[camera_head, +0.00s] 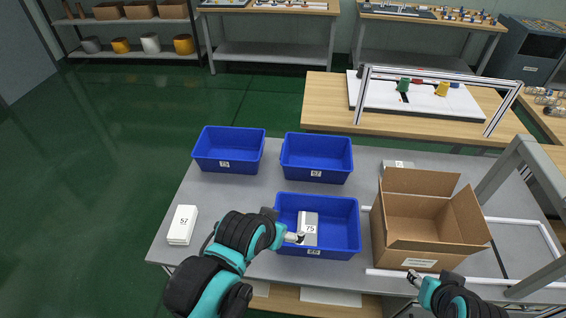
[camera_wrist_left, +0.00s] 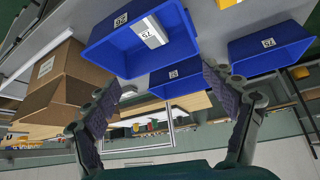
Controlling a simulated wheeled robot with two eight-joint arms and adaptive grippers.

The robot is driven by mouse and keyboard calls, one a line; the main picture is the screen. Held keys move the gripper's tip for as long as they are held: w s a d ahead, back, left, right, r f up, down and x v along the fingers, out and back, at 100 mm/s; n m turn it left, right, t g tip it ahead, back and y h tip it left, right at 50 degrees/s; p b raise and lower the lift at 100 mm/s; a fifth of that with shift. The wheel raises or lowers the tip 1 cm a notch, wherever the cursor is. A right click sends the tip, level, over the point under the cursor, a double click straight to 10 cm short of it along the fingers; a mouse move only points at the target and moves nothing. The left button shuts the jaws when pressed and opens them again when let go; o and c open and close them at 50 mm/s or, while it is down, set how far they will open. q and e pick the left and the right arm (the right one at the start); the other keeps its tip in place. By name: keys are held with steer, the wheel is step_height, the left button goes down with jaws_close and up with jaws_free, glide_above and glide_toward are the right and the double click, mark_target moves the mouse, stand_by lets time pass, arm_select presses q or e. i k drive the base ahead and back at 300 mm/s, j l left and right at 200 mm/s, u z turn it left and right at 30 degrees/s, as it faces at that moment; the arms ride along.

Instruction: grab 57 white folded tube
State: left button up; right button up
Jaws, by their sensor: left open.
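The white item labelled 57 (camera_head: 182,226) lies on the grey table's left end, left of my left arm. My left gripper (camera_head: 297,238) is at the front blue bin, well to the right of the 57 item; its fingers are spread and empty in the left wrist view (camera_wrist_left: 163,84). A grey-white box labelled 75 (camera_head: 308,222) lies in that bin, close to the left gripper; it also shows in the left wrist view (camera_wrist_left: 151,32). My right gripper (camera_head: 413,277) is in front of the cardboard box, too small to read.
The front blue bin (camera_head: 342,201) stands mid-table, with two more blue bins, left (camera_head: 229,134) and right (camera_head: 318,141), behind it. An open cardboard box (camera_head: 408,246) stands to its right. The table between the 57 item and the front bin is partly covered by my left arm.

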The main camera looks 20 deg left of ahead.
mark_target(182, 230)
steer(key=u, duration=1.9)
steer(key=k+z, duration=0.1)
steer(key=k, duration=0.55)
steer(key=i+j+z, duration=0.15)
steer(key=z, duration=1.75)
steer(key=j, duration=1.05)
steer(key=j+z, duration=0.1)
steer(key=j, duration=1)
steer(key=k+j, duration=0.15)
steer(key=j, duration=0.9)
